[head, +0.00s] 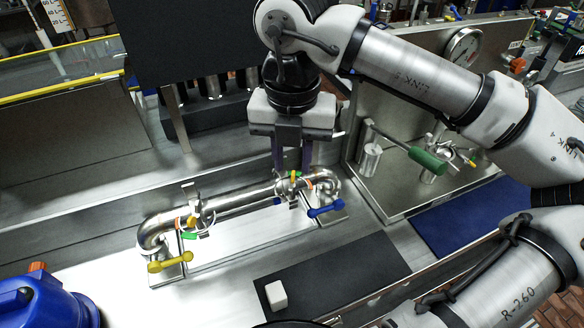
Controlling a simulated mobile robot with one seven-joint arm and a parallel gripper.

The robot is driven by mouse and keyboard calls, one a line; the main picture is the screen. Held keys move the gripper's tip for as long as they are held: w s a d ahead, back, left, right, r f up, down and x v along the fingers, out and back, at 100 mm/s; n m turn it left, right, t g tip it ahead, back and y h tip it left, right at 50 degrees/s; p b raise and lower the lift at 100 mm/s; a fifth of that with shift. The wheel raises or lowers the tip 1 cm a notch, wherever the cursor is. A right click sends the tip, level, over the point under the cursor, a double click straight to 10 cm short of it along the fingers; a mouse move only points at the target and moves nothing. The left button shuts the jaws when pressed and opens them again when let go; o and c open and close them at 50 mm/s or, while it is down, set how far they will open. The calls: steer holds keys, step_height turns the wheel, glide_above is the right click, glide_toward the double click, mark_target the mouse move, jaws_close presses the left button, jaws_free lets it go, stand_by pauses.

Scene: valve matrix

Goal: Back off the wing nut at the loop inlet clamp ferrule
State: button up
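A polished steel pipe loop (235,203) lies across the steel bench, with a bent elbow at each end. A clamp joint (290,184) with small green and orange parts sits near its right elbow. Another clamp joint (194,218) with a yellow knob and orange ring sits near its left elbow. No label shows which is the inlet, and I cannot make out a wing nut clearly. My gripper (292,170) points down just above the right clamp, its two purple fingers apart. Whether the fingertips touch anything is hidden by the small scale.
A blue-handled valve (325,210) is at the right elbow, a yellow-handled valve (170,262) at the left. A black mat (335,272) with a white block (276,296) lies in front. A panel with a green handle (427,159) stands right. A dark screen (185,40) stands behind.

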mark_target(292, 179)
steer(key=shift+f, duration=2.15)
steer(key=shift+c, duration=0.3)
jaws_close()
